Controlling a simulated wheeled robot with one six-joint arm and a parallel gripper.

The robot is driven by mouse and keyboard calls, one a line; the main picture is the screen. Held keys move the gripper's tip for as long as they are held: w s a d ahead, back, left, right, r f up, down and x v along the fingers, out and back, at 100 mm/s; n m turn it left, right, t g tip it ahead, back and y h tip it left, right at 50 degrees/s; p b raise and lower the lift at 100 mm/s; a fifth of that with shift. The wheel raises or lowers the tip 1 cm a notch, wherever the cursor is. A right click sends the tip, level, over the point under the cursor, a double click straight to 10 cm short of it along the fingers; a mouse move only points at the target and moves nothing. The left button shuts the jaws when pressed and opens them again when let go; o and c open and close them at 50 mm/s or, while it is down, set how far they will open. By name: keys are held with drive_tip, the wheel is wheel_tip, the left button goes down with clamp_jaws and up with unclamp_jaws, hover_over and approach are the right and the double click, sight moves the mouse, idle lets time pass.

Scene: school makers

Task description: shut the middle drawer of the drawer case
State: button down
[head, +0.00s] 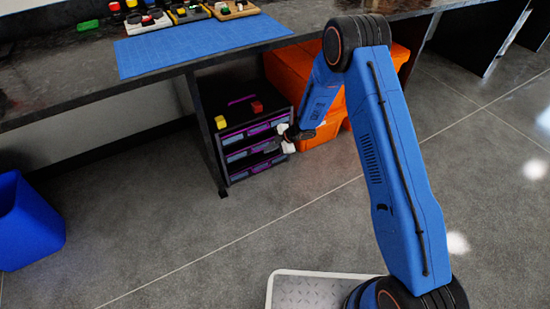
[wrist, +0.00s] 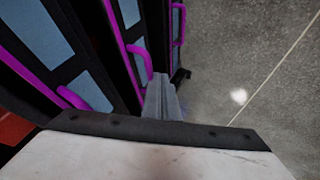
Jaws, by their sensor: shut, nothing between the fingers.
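The drawer case (head: 232,178) is dark with three rows of grey-blue fronts and purple handles, standing on the floor under the bench. Its middle drawer (head: 237,157) is partly hidden by my gripper at the right end. In the wrist view the case is seen turned, and the middle drawer (wrist: 122,68) is the centre band. How far it stands out is hard to tell. My gripper (head: 271,147) is shut and empty in front of the case's right side. In the wrist view its fingertips (wrist: 161,82) are close to the middle band; contact cannot be told.
A yellow block (head: 220,122) and a red block (head: 257,107) sit on top of the case. Orange bins (head: 290,75) stand right beside it. A bench leg (head: 206,135) is at its left. A blue bin (head: 28,222) stands at far left. The floor in front is clear.

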drive_tip(key=shift+w+a, duration=0.75)
drive_tip(key=shift+w, duration=0.35)
drive_tip(key=shift+w+a+r, duration=0.1)
drive_tip(key=shift+r, duration=0.05)
